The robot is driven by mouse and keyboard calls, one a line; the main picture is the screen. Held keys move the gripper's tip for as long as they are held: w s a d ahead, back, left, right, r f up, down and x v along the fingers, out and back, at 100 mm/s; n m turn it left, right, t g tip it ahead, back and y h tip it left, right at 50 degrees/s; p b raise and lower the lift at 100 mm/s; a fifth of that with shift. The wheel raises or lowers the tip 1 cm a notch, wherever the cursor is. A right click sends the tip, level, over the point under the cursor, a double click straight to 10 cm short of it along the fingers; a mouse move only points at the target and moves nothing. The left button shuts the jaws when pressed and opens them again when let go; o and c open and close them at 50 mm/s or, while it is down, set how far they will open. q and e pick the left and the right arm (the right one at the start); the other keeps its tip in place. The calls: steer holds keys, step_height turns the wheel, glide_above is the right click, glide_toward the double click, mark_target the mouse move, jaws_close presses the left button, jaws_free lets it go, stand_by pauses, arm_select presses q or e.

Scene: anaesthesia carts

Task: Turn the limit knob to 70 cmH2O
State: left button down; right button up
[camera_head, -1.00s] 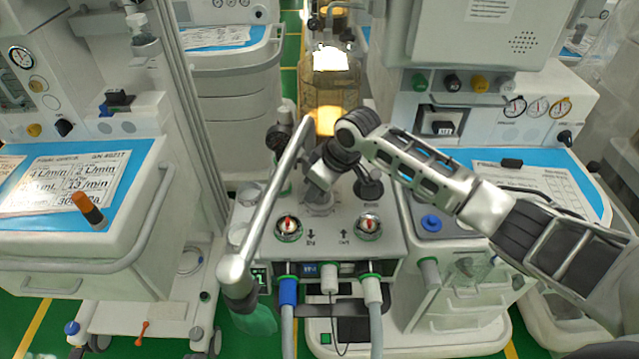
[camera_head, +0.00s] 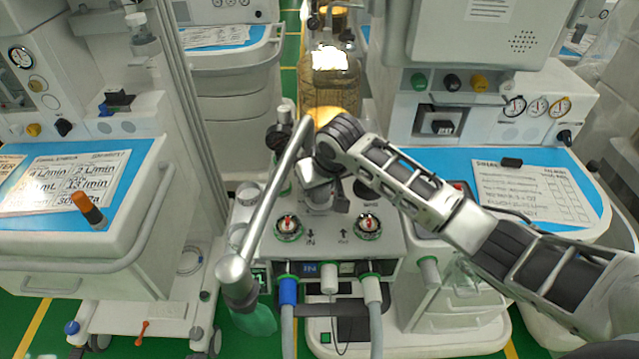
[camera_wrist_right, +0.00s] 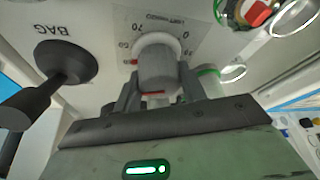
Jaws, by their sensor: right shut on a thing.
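The limit knob (camera_wrist_right: 157,68) is a grey cylinder on a white collar in the right wrist view. Printed scale marks, including 70, 60, 50 and 0, ring it on the pale panel (camera_wrist_right: 108,22). My right gripper (camera_wrist_right: 155,92) has its two dark fingers on either side of the knob and is shut on it. A red mark shows low on the knob. In the head view my right gripper (camera_head: 319,196) is over the top of the unit between the arms of the cart and largely covers the knob. My left gripper is not in view.
A black BAG lever (camera_wrist_right: 62,65) stands beside the knob. A metal tube (camera_head: 270,195) slants past the left side. Hoses hang below.

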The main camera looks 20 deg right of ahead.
steer(key=o, duration=1)
steer(key=v, duration=1.6)
steer(key=shift+w, duration=0.1)
